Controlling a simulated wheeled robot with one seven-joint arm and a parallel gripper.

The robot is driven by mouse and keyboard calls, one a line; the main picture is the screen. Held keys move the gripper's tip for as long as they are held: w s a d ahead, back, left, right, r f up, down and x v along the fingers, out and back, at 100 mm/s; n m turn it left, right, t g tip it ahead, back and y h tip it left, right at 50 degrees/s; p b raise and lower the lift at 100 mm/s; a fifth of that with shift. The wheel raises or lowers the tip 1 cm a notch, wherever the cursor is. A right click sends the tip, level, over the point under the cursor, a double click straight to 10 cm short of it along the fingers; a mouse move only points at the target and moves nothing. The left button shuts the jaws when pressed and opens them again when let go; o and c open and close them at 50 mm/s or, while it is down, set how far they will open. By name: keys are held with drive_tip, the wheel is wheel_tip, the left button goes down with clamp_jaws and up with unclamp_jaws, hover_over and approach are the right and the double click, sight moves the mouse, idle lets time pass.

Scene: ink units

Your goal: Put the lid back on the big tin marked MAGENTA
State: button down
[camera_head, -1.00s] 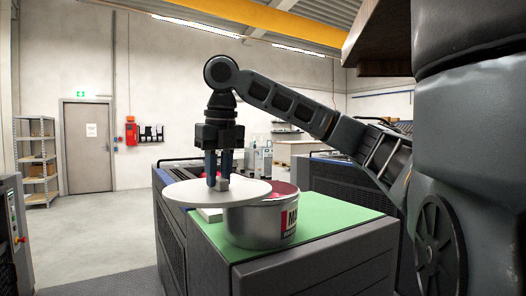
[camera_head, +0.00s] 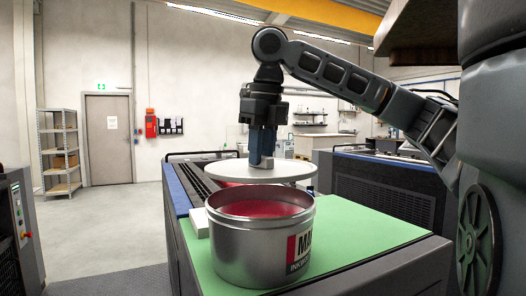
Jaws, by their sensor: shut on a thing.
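The big silver tin (camera_head: 240,247) stands upright and open on a green top, with magenta-red ink inside. Its red and white label (camera_head: 300,247) is partly turned away; only the first letters show. My gripper (camera_head: 261,163) is shut on the small grey knob of the round white lid (camera_head: 290,171). The lid is held roughly level above and behind the tin, apart from its rim as far as I can tell. Part of the red ink surface shows below the lid.
The green mat (camera_head: 375,232) covers the top of a dark cabinet, with free room right of the tin. Dark machines (camera_head: 385,185) stand behind. A shelf (camera_head: 58,152) and door (camera_head: 108,140) are at the far wall.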

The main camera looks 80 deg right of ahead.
sight(261, 169)
drive_tip(key=shift+f+b, duration=1.9)
drive_tip(key=shift+f, duration=0.95)
drive_tip(key=shift+p, duration=0.7)
drive_tip(key=shift+f+p, duration=0.2)
drive_tip(key=shift+p, duration=0.35)
idle(0.9)
drive_tip(key=c, duration=0.8)
unclamp_jaws()
drive_tip(key=shift+c, duration=0.2)
drive_tip(key=shift+o, duration=0.3)
drive_tip(key=o, duration=0.4)
